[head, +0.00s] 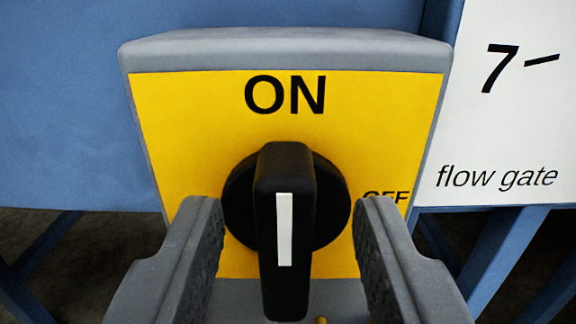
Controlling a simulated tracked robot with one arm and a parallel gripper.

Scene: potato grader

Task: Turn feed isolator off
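The feed isolator is a grey box (285,50) with a yellow face plate (190,120), in the middle of the head view. A black rotary knob (297,170) sits on it, its grip bar upright with a white stripe pointing up at the ON label (285,94). The OFF label (385,195) is at the right of the knob, its lower part hidden by my right finger. My gripper (290,215) is open, one finger on each side of the knob's bar, with a visible gap on both sides. The lower end of the box is partly hidden by my fingers.
A white sign (510,110) reading "7–" and "flow gate" stands right of the box. A blue panel (60,110) is behind and to the left. Blue frame legs (500,250) show at the lower right. A small yellow bit (321,320) shows at the bottom edge.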

